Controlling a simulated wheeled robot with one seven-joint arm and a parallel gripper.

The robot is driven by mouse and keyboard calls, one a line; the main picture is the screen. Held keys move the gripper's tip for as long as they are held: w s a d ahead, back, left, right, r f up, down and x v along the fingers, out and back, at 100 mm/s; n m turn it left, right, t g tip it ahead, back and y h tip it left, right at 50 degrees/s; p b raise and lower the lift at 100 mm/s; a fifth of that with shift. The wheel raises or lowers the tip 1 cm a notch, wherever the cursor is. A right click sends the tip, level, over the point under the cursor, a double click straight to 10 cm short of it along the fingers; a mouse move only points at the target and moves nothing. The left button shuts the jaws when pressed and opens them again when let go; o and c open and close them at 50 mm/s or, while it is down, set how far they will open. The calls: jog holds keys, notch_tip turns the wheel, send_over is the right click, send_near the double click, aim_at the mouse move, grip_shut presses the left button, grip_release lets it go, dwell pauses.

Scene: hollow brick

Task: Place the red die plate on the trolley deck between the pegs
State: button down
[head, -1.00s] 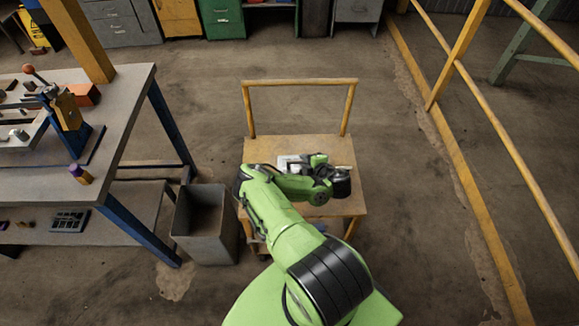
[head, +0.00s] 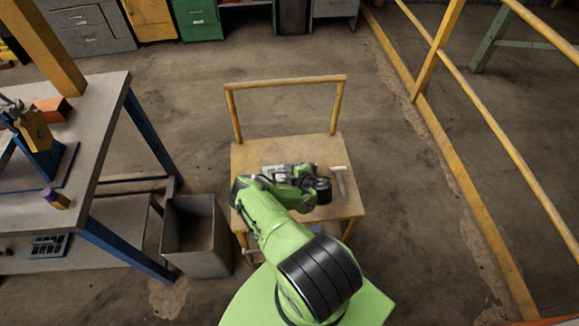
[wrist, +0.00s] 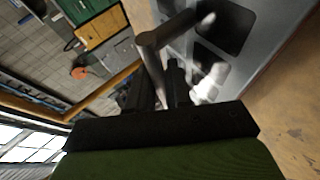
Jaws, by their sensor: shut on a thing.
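In the head view my gripper (head: 290,176) is low over the trolley deck (head: 250,152), partly hidden by my own wrist. In the wrist view the dark fingers (wrist: 158,94) are shut on a grey metal bar (wrist: 152,58) with a cross-piece at its top. Beside it lies a grey plate (wrist: 187,52) with dark square openings; I cannot tell whether the bar joins it. I see no clearly red plate, and cannot make out the pegs with certainty.
The trolley's yellow handle (head: 285,82) rises behind. An open grey bin (head: 197,235) stands left, beside the workbench (head: 104,92). A yellow railing (head: 476,168) runs along the right; floor is clear between.

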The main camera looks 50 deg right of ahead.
jog(key=shift+w, duration=0.15)
jog(key=c, duration=1.1)
grip_release()
jog(key=shift+o, duration=0.2)
